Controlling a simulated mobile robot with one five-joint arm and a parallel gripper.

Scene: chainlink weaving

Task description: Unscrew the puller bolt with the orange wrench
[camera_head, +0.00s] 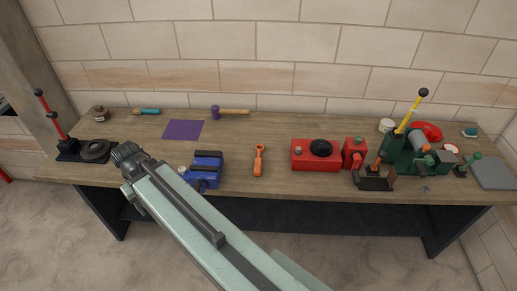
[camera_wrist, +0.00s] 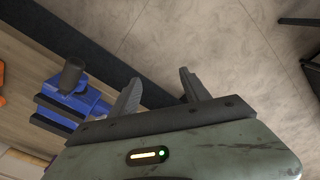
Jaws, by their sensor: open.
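The orange wrench (camera_head: 258,160) lies on the bench near its middle, right of the blue vise (camera_head: 205,168), with its ring end toward the wall. I cannot pick out the puller bolt with certainty in either view. In the head view, my arm reaches up from the bottom and its end is at the bench's front left, left of the vise. In the wrist view my gripper (camera_wrist: 160,80) is open with nothing between its fingers. It points past the bench's front edge toward the floor, with the vise (camera_wrist: 75,100) beside it on the left.
A red toolbox-like case (camera_head: 316,160) and a green machine with a yellow lever (camera_head: 405,155) stand on the right. A red-lever press (camera_head: 70,148) stands at the far left. A purple mat (camera_head: 184,130) and a mallet (camera_head: 230,111) lie at the back. Bench around the wrench is clear.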

